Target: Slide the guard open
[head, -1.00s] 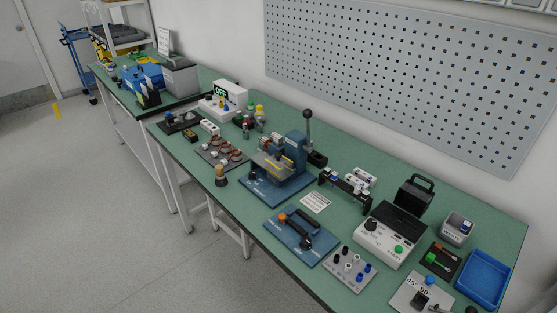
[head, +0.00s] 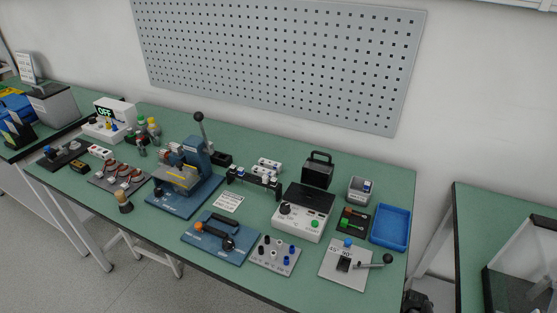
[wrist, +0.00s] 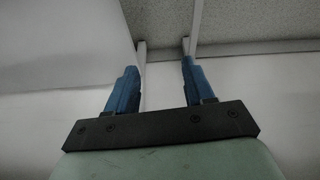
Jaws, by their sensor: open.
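A blue press (head: 196,160) with a tall black-knobbed lever (head: 200,128) stands on a blue base plate (head: 166,204) on the green bench. A pale panel with a yellow strip (head: 176,176) sits across the front of the press and looks like the guard. It is too small to tell whether it is open or closed. My gripper (wrist: 158,66) shows only in the wrist view. Its two blue fingers are apart with nothing between them. It faces a pale wall and ceiling, so its place relative to the press cannot be told.
Around the press are a tray with copper-coloured parts (head: 120,180), a blue plate with a black handle (head: 220,238), a white meter box (head: 300,218) and a blue tray (head: 390,226). A second green bench (head: 490,220) stands right, across a gap. A pegboard (head: 280,60) hangs behind.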

